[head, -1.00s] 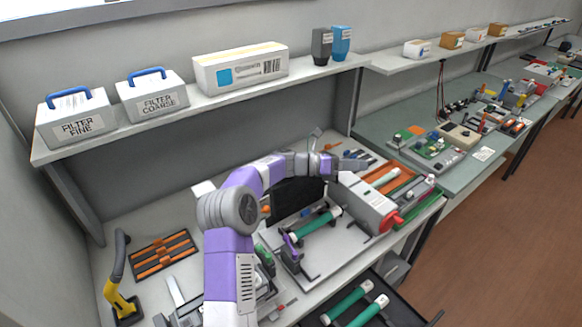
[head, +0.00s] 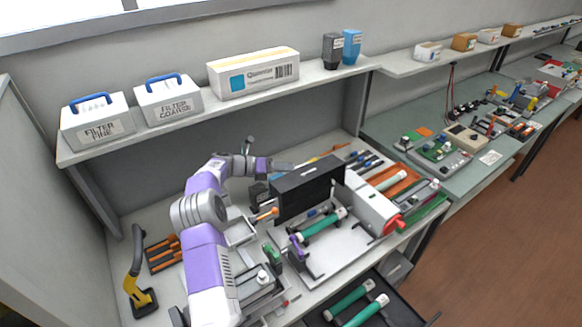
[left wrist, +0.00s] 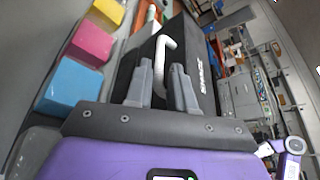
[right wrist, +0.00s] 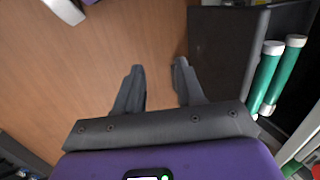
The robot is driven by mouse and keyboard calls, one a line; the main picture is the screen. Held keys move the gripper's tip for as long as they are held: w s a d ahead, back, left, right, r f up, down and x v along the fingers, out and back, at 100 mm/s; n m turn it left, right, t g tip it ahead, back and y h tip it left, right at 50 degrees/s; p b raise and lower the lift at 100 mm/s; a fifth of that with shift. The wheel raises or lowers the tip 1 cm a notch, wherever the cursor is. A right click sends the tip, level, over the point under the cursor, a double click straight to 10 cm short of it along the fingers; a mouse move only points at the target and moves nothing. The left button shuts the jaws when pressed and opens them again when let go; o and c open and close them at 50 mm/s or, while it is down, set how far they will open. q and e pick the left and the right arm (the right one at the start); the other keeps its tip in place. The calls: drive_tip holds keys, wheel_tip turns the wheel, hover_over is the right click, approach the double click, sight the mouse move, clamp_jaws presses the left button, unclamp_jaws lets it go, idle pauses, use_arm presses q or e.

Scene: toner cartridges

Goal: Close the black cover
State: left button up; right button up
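The black cover (head: 308,190) stands upright, raised, at the back of the light grey machine on the bench. The machine's bed holds a green roller (head: 322,224) in front of it. My left gripper (head: 287,166) is behind the cover's upper left edge, partly hidden. In the left wrist view the cover (left wrist: 188,68) lies ahead, with a pale bent handle (left wrist: 165,45) reaching between the open fingers (left wrist: 161,75). I cannot tell if they touch it. My right gripper (right wrist: 155,70) is open and empty over the brown floor.
A white box with a red knob (head: 374,208) stands right of the cover. A black drawer (head: 378,318) with green rollers juts out in front. A yellow-handled tool (head: 135,275) and orange rack (head: 163,252) are at left. A shelf (head: 232,103) overhangs the back.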

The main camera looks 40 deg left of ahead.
use_arm(q)
drive_tip(key=x, duration=0.3)
drive_tip(key=shift+w+d, duration=0.1)
drive_tip(key=shift+w, duration=0.1)
clamp_jaws()
